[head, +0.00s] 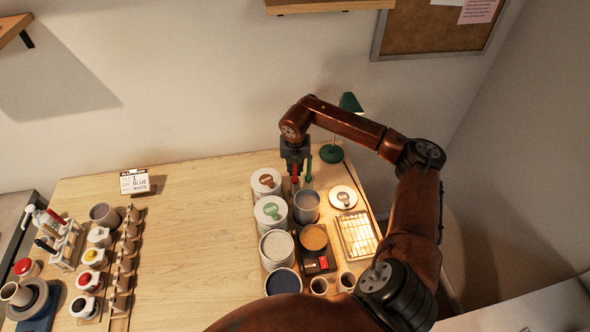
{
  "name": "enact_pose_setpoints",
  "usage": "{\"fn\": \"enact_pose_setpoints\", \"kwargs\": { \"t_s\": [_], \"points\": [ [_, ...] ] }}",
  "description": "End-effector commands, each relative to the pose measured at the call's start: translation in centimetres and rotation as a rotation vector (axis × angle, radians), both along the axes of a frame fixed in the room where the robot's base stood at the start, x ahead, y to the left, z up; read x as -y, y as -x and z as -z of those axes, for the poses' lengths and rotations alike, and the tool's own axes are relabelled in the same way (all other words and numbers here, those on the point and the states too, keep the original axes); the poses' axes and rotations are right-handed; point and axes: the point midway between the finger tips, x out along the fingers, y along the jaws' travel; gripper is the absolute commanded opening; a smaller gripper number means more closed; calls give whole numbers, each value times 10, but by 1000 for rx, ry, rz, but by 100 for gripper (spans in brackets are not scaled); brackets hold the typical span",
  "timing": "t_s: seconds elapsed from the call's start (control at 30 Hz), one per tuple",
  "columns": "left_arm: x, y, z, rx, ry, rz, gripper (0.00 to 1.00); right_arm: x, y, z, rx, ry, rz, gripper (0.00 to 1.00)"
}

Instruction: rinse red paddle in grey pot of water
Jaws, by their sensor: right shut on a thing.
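My right gripper (295,161) points down over the back right of the table and is shut on the red paddle (295,174). Only a small part of the red paddle shows below the jaws. The grey pot (307,219) stands just below and to the right of the paddle in the head view. Its inside looks grey-blue. I cannot tell whether the paddle's tip is above the pot's rim or behind it. A narrow green thing (308,170) shows beside the gripper. My left gripper is not in view.
The table's middle (200,240) is clear.

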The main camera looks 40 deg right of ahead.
Motion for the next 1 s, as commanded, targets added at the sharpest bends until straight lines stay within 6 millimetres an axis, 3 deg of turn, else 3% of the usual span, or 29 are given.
{"fn": "enact_pose_setpoints", "kwargs": {
  "t_s": [0.27,0.3,0.57,0.87,1.0],
  "points": [
    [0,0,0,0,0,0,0,0,0,1,-1,0,0,0],
    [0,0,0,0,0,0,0,0,0,1,-1,0,0,12],
    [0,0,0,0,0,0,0,0,0,1,-1,1,0,30],
    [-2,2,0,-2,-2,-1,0,0,0,0,0,0,0,31],
    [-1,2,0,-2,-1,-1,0,-1,1,-13,2,0,0,31]
  ]
}}
